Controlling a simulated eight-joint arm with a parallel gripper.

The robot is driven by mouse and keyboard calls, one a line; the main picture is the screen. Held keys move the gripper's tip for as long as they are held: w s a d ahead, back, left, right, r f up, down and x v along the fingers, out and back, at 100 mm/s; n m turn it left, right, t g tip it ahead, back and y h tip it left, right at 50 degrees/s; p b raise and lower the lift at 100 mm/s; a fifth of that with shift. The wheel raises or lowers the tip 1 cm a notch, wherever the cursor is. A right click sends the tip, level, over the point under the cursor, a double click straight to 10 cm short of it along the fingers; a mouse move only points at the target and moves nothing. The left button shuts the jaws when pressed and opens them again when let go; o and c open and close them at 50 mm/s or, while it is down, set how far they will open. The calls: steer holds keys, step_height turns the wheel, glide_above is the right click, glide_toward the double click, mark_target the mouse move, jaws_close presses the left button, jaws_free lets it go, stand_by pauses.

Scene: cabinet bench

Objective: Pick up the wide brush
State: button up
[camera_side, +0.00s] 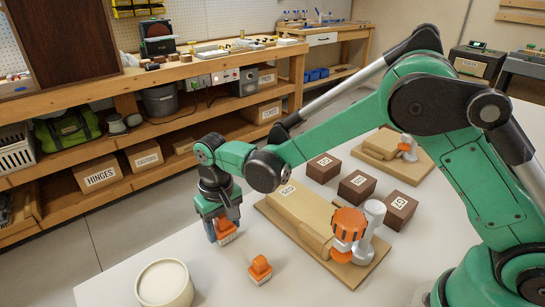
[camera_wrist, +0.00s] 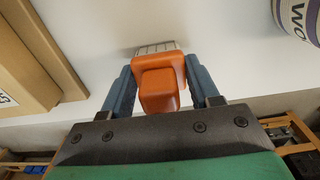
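A wide orange brush (camera_wrist: 160,85) with pale bristles sits between the two blue fingers of my gripper (camera_wrist: 160,72) in the wrist view. The fingers press against both sides of its orange body. In the side view my gripper (camera_side: 222,226) points down at the left part of the white table, with the orange brush (camera_side: 227,234) at its fingertips. Whether its bristles touch the table is hard to tell. A second, narrower-looking orange brush (camera_side: 260,268) stands apart on the table, nearer the side camera.
A wooden board (camera_side: 352,272) with a block and an orange-knobbed clamp (camera_side: 348,224) lies to the right. Brown boxes (camera_side: 357,187) stand behind it.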

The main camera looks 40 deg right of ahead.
steer(key=c, duration=0.4)
step_height(320, 180, up, 20)
stand_by(0.4)
